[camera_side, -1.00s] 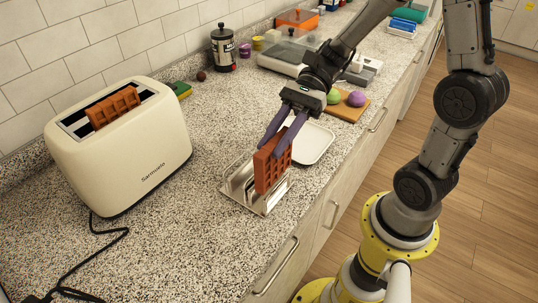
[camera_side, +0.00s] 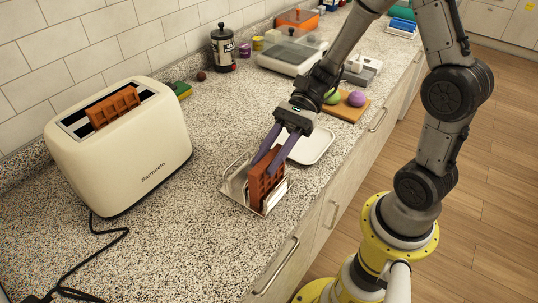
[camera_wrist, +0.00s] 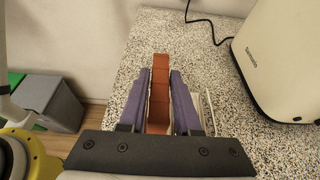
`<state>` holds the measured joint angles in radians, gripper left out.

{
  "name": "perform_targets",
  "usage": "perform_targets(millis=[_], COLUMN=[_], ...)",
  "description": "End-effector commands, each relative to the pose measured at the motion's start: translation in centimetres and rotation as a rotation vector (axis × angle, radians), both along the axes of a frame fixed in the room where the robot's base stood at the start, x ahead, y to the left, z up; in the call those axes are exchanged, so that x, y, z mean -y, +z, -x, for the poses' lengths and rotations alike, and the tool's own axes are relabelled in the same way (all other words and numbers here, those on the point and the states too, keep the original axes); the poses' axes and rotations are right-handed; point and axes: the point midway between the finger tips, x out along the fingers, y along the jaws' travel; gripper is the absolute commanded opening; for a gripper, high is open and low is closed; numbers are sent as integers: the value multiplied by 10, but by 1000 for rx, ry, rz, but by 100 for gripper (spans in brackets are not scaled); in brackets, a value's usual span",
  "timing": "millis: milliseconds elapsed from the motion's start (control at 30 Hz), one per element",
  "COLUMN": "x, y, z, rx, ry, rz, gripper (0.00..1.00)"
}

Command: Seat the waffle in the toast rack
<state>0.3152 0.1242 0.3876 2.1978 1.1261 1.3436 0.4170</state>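A brown waffle (camera_side: 266,180) stands upright in the metal toast rack (camera_side: 236,187), toward the rack's right side in the side view. Its lower part is between the rack's wires, but I cannot tell whether it touches the rack floor. My gripper (camera_side: 268,160) has its purple fingers on either side of the waffle's top. In the wrist view the waffle (camera_wrist: 160,85) lies between my fingers (camera_wrist: 160,95), which look closed against it. The rack's edge (camera_wrist: 208,110) shows beside the right finger. A second waffle (camera_side: 113,108) sticks out of a toaster slot.
The cream toaster (camera_side: 125,155) stands left of the rack, with its cord on the counter. A white plate (camera_side: 311,147) lies just behind the rack. A cutting board (camera_side: 346,109) with round items is farther back. The counter's front edge runs close to the rack.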

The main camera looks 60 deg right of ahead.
Motion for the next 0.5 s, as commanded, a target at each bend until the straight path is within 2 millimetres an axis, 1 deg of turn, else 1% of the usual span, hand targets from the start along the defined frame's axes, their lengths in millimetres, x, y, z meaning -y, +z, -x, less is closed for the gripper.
perform_targets(millis=[33,100,133,367,467,500], x=[0,0,0,0,0,3], y=[0,0,0,1,4,5], z=[0,0,0,0,0,0], rx=[1,1,1,1,3,3], ry=[0,0,0,0,0,-1], rz=[0,0,0,0,0,0], gripper=[43,55,57,57,57,57])
